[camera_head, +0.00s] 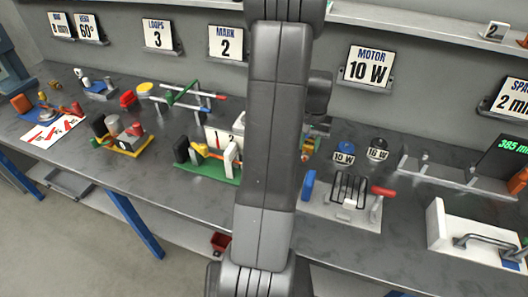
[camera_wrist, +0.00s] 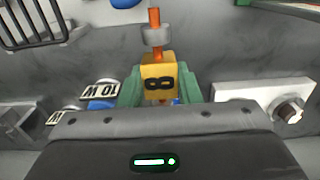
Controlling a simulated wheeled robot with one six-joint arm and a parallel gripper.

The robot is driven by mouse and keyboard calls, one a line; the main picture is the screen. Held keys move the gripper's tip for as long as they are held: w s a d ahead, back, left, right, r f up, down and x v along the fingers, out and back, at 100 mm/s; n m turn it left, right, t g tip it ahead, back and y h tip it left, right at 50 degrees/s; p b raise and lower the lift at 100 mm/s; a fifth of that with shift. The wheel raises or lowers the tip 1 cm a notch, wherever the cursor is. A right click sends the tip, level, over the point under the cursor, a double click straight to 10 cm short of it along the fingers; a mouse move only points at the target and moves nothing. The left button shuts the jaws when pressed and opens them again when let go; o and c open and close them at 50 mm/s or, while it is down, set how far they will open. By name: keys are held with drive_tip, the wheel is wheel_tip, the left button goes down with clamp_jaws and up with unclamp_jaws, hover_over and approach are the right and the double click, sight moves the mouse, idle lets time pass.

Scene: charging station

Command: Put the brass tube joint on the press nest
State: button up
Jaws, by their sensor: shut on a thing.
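In the wrist view my gripper (camera_wrist: 159,92) is shut on a brass-yellow block (camera_wrist: 158,68) marked with a black 8, which I take to be the brass tube joint. The green fingers press on its left and right sides. An orange-copper tube (camera_wrist: 154,18) with a grey collar (camera_wrist: 156,37) lines up with the block at its top; I cannot tell whether they are joined. In the head view my arm hides most of the gripper and its load. I cannot tell for certain which fixture is the press nest.
A fixture with a wire rack and red lever (camera_head: 383,191) stands right of my arm. Blue (camera_head: 344,147) and black (camera_head: 377,145) wattage-labelled pieces are behind it. A green-based fixture (camera_head: 208,168) and a yellow-based fixture (camera_head: 124,145) stand left. The front bench strip is mostly bare.

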sight(304, 171)
drive_tip(key=shift+w+f, duration=0.15)
drive_tip(key=shift+f, duration=0.1)
drive_tip(key=shift+f+p, duration=0.7)
drive_tip(key=shift+f, duration=4.05)
drive_tip(key=shift+f, duration=0.15)
drive_tip(key=o, duration=1)
